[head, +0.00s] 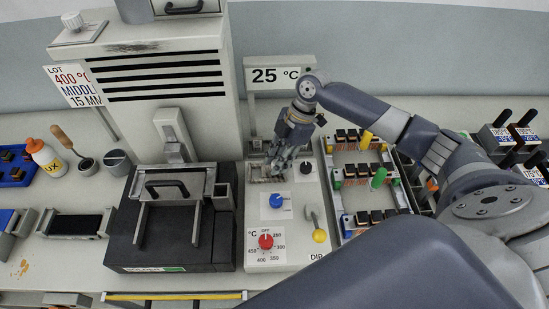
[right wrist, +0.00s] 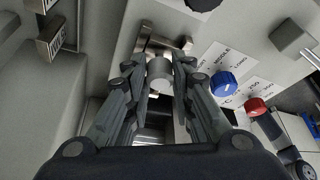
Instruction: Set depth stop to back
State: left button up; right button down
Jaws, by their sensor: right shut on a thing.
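The control panel (head: 295,259) stands in the middle of the bench. In the right wrist view, a light grey cylindrical knob (right wrist: 160,74) sits by a metal bracket (right wrist: 170,43) and a dark slot; I take it to be the depth stop. My right gripper (head: 275,170) is at the panel's far end, with its fingers (right wrist: 160,68) shut on both sides of that knob. In the head view the gripper hides most of the knob and its markings, so I cannot tell its position setting. My left gripper is not in view.
A black knob (head: 306,168), blue knob (head: 276,201), red knob (head: 265,241) and yellow-tipped lever (head: 319,236) stand close by on the panel. The black solder pot housing (head: 160,258) is to the left. A rack of connectors (head: 349,183) is to the right, under my arm.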

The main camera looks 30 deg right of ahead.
jog(key=shift+s+d, duration=0.1)
jog(key=shift+d, duration=0.25)
jog(key=c, duration=1.6)
grip_release()
jog(key=shift+c, duration=0.2)
jog(key=shift+o, duration=1.4)
jog(key=shift+s+d, duration=0.15)
jog(key=shift+r, duration=0.4)
jog(key=v, duration=1.1)
jog(key=shift+d, duration=0.25)
